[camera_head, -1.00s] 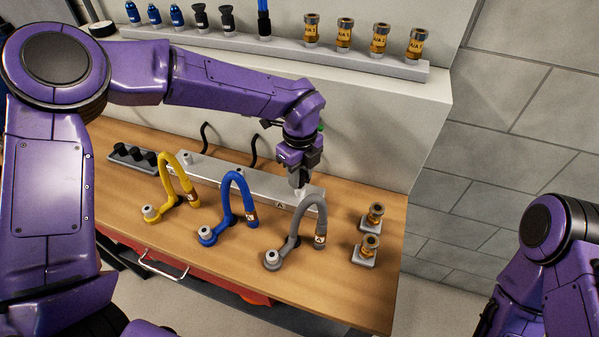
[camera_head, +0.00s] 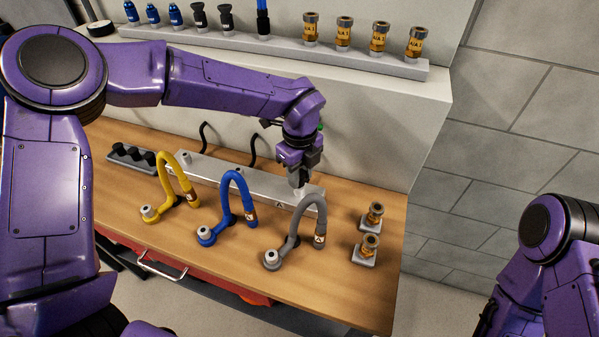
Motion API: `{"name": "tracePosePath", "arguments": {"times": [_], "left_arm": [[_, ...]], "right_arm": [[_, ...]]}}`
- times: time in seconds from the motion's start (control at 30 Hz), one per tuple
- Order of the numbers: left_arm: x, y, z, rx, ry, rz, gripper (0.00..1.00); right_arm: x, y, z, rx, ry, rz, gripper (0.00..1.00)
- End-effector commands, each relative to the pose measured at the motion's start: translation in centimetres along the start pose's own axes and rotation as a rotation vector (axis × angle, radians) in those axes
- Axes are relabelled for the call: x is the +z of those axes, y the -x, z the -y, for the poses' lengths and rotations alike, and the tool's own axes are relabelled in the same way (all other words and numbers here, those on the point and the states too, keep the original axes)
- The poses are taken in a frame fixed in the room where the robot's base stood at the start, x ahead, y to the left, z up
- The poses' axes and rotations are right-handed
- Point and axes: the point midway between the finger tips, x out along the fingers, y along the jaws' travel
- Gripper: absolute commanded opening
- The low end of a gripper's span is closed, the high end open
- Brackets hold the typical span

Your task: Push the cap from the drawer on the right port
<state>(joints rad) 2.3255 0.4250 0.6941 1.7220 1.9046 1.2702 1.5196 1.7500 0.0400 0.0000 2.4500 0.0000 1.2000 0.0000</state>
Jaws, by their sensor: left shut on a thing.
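My left gripper (camera_head: 299,184) points down at the right end of the long metal box (camera_head: 222,177) on the wooden bench. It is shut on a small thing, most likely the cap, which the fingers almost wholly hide. The right port is hidden beneath the gripper, and I cannot tell whether the held thing touches it. A pale port (camera_head: 187,158) shows near the box's left end. The red drawer (camera_head: 215,284) with a metal handle (camera_head: 163,266) is under the bench's front edge. My right gripper is out of view; only its arm shows at lower right.
Yellow (camera_head: 166,172), blue (camera_head: 228,190) and grey (camera_head: 296,222) hoses arch up in front of the box. Two brass fittings (camera_head: 374,213) (camera_head: 369,244) stand to the right. A dark rack (camera_head: 130,155) is at left. A shelf (camera_head: 290,52) behind holds several fittings.

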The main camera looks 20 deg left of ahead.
Motion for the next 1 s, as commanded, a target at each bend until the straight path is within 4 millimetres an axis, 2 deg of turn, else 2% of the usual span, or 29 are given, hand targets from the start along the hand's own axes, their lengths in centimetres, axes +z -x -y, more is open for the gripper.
{"name": "tracePosePath", "arguments": {"times": [1.0], "left_arm": [[0.02, -0.57, 0.02, -0.001, 0.000, 0.000, 0.06]], "right_arm": [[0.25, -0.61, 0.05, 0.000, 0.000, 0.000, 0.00]]}}
